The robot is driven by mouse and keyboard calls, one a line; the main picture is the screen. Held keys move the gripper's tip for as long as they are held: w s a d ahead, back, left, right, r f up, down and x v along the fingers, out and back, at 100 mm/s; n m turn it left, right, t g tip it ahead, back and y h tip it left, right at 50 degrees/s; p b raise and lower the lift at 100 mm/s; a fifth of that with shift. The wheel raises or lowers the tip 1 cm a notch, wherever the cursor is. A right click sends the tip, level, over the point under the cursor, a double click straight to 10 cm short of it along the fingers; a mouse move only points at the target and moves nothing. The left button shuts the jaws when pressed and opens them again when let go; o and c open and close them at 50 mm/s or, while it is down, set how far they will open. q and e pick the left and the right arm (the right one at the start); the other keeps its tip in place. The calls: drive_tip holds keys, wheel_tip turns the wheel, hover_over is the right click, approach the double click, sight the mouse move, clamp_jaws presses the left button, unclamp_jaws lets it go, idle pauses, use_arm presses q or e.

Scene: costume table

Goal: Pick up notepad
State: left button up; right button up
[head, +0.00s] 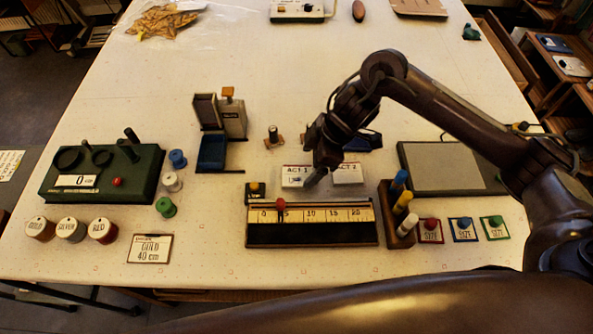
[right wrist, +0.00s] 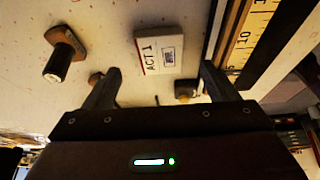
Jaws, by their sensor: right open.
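No object is plainly marked as a notepad. Two white cards, ACT 1 (head: 296,170) and ACT 1 with a second number hard to read (head: 347,173), lie behind the long ruler box. A small framed card reading GOLD 40 cm (head: 151,249) lies at the front left. My right gripper (head: 315,180) is over the ACT cards, partly covering them. In the right wrist view, my right gripper (right wrist: 160,80) is open and empty, with the ACT 1 card (right wrist: 159,58) beyond and between its fingers. My left gripper is out of view.
The ruler box (head: 312,235) lies in front of the cards. A rack of coloured pegs (head: 391,225) and a grey-topped pad (head: 440,167) are to the right. A green box (head: 70,186) and spools (head: 172,182) stand left.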

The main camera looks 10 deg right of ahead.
sight(298, 175)
drive_tip(key=shift+p+x, duration=0.7)
drive_tip(key=shift+x, duration=1.75)
drive_tip(key=c, duration=0.7)
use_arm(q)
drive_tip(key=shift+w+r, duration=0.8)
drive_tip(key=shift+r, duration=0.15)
use_arm(e)
drive_tip(key=c, duration=0.4)
drive_tip(key=shift+r, duration=0.1)
